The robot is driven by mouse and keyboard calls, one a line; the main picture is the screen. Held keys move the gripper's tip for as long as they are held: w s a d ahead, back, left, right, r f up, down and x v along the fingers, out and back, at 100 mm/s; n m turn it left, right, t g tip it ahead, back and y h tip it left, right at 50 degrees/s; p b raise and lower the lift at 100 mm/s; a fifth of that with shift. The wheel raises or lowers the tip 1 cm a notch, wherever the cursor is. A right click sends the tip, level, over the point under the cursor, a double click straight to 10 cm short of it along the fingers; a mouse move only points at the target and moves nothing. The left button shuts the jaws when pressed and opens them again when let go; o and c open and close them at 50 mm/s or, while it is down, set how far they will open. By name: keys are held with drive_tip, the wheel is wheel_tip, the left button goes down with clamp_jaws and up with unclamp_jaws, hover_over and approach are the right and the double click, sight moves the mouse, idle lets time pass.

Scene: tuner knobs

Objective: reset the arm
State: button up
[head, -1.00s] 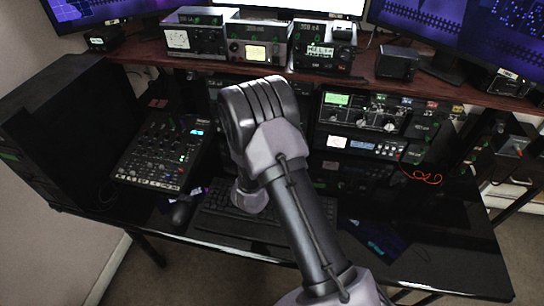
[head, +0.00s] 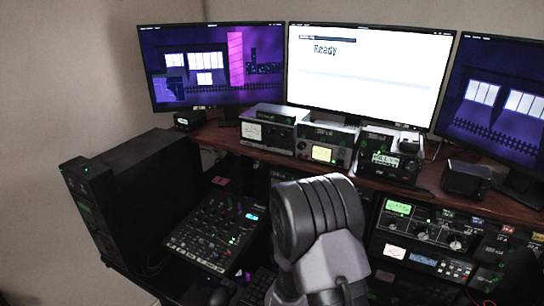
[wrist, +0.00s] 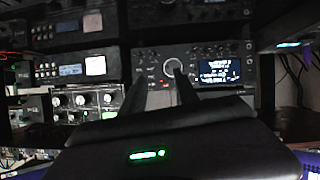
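My arm (head: 325,235) rises from the bottom of the head view, and its large grey joint hides the gripper there. In the wrist view my gripper (wrist: 159,80) points away over its dark body, with a green light on it. Behind the fingertips is a radio unit with a round knob (wrist: 172,67) and a lit display (wrist: 219,70). The view is dark, and I cannot tell how far the fingertips are from that panel.
Three monitors, the middle one (head: 365,80) reading "Ready", stand behind a wooden shelf (head: 430,184). Several radio units, including one with a yellow meter (head: 322,150), sit on it. A mixer (head: 215,232) and a black tower case (head: 135,205) are left; a knobbed unit (head: 425,225) is right of my arm.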

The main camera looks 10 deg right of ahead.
drive_tip(key=a+r+m+y, duration=0.1)
drive_tip(key=a+r+y, duration=0.45)
drive_tip(key=r, duration=0.65)
drive_tip(key=s+a+r+n+g+y, duration=0.1)
drive_tip(key=s+a+r+y, duration=0.15)
drive_tip(key=s+r, duration=0.25)
drive_tip(key=s+a+r+y, duration=0.1)
drive_tip(key=s+a+r, duration=0.2)
drive_tip(key=s+r, duration=0.15)
drive_tip(key=s+r+g, duration=0.1)
drive_tip(key=s, duration=0.9)
drive_tip(key=s+r+n+g, duration=0.1)
drive_tip(key=s+g, duration=0.1)
drive_tip(key=s, duration=0.8)
drive_tip(key=shift+a+r+g+y, duration=0.3)
drive_tip(key=shift+a+y, duration=0.1)
